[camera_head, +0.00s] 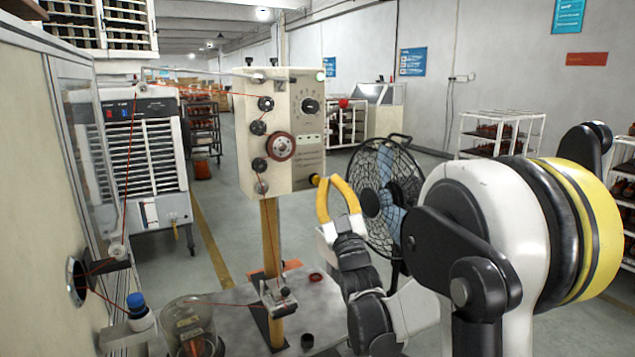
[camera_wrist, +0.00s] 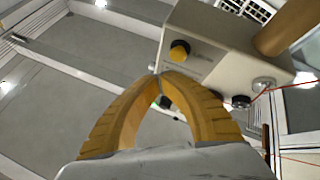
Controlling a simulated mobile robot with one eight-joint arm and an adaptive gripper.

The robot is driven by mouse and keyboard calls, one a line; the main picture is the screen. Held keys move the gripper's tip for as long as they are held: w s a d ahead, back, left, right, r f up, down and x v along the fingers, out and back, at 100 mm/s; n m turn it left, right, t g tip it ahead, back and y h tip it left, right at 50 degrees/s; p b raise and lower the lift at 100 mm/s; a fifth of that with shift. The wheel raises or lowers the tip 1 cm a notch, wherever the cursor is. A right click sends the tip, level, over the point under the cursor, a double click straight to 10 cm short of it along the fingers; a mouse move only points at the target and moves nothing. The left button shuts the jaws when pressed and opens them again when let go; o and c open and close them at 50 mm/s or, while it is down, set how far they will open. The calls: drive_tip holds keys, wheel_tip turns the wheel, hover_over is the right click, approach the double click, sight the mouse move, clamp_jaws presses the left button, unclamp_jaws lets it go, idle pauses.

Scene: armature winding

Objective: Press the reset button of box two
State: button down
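A beige control box (camera_head: 307,150) stands on a yellow post, with a dial and several black knobs and pulleys on it. No box number is legible. A small yellow button with a black base (camera_head: 315,180) sits low on its right side. The wrist view shows this yellow button (camera_wrist: 180,49) on a beige face (camera_wrist: 200,70), just beyond and right of my fingertips. My gripper (camera_head: 328,179) has its yellow fingertips together and empty, close to the button. In the wrist view the tips (camera_wrist: 160,76) meet at the face's edge; contact with the button is not seen.
A black fan (camera_head: 388,190) stands right behind my gripper. A grey table (camera_head: 235,296) below bears a glass dome (camera_head: 188,325) and a small clamp (camera_head: 280,298). Thin red wire runs across the box's front. A cabinet wall (camera_head: 45,200) closes off the left.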

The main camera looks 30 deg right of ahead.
drive_tip(key=s, duration=0.3)
drive_tip(key=shift+s, duration=0.2)
idle(0.7)
drive_tip(key=s+a+f+m+g+y, duration=0.2)
drive_tip(key=s+a+f+g, duration=0.2)
drive_tip(key=a+f+g, duration=0.4)
drive_tip(key=s+a+f+g+y, duration=0.1)
drive_tip(key=s+a+f+g, duration=0.3)
drive_tip(key=s+f, duration=0.3)
drive_tip(key=s+a+f+g+y, duration=0.2)
drive_tip(key=s+a+f+g, duration=0.3)
drive_tip(key=s, duration=0.9)
wheel_tip(320, 180, down, 3)
drive_tip(key=shift+a+r, duration=0.1)
drive_tip(key=shift+a, duration=0.8)
